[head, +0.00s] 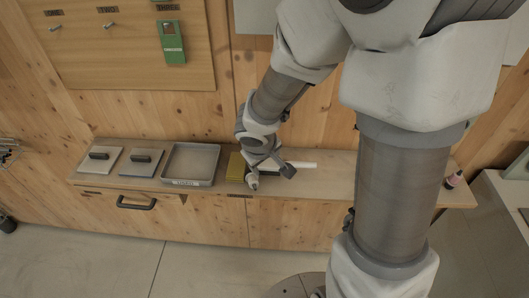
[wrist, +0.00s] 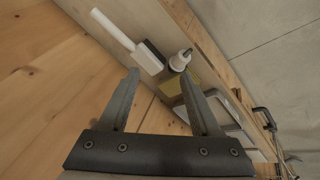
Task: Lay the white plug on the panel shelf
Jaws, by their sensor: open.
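The white plug (head: 252,181) stands near the front edge of the wooden shelf (head: 345,172), in front of the yellow block (head: 236,166). In the wrist view the white plug (wrist: 180,61) has a grey tip and lies just beyond the fingertip on the right. My gripper (head: 268,161) is low over the shelf close to the plug; the arm partly hides this spot in the head view. In the wrist view my gripper (wrist: 160,74) is open, with nothing between its fingers.
A white-handled tool (wrist: 113,28) with a dark-edged head lies beside the plug. Left along the shelf are a labelled grey tray (head: 190,164) and two flat plates (head: 142,161) with black handles. A small bottle (head: 454,180) stands at the right end. A hook panel (head: 130,55) hangs above.

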